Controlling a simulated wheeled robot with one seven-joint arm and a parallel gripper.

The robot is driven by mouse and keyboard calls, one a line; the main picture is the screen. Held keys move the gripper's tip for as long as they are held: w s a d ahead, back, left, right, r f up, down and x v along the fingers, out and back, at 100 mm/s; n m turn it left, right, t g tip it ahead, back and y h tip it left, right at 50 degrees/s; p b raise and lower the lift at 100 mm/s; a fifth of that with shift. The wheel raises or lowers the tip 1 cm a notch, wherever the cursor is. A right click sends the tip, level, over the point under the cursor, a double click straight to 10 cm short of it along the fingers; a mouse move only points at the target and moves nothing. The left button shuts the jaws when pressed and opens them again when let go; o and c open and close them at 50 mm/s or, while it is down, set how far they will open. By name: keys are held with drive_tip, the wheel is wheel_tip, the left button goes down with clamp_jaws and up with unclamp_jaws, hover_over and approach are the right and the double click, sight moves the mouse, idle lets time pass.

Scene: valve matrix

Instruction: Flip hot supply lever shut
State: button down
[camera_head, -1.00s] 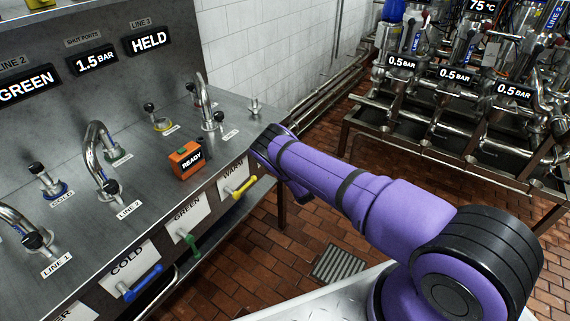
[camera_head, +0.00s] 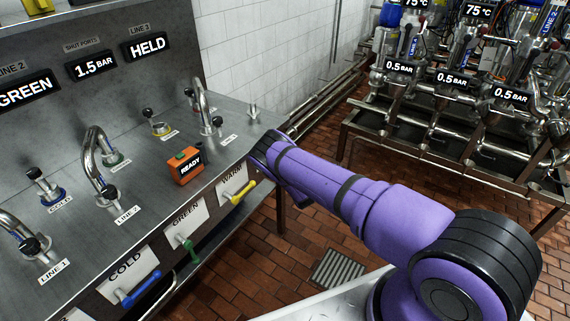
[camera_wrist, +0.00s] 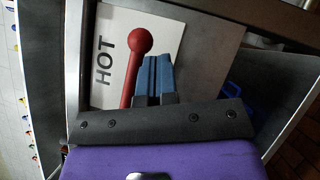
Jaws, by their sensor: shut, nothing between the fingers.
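The red hot supply lever (camera_wrist: 136,62) shows in the wrist view, in front of a white plate (camera_wrist: 112,30) marked HOT. It has a round knob and a straight shaft. My gripper (camera_wrist: 160,62) has its blue fingers together and empty, just to the right of the lever's shaft in the wrist view. I cannot tell whether the fingers touch it. In the head view my purple arm reaches to the right end of the steel counter. There the fingers and the hot lever are hidden.
The steel counter (camera_head: 128,192) carries taps, small black-knobbed valves and an orange READY box (camera_head: 184,166). Below its front edge are yellow (camera_head: 243,192), green (camera_head: 190,248) and blue (camera_head: 140,289) levers. Pipework racks stand at the back right. Brick floor between is open.

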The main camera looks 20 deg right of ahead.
drive_tip(key=s+d+f, duration=0.5)
drive_tip(key=s+f, duration=0.2)
drive_tip(key=f, duration=0.1)
drive_tip(key=shift+s+f, duration=0.25)
drive_tip(key=shift+f, duration=0.15)
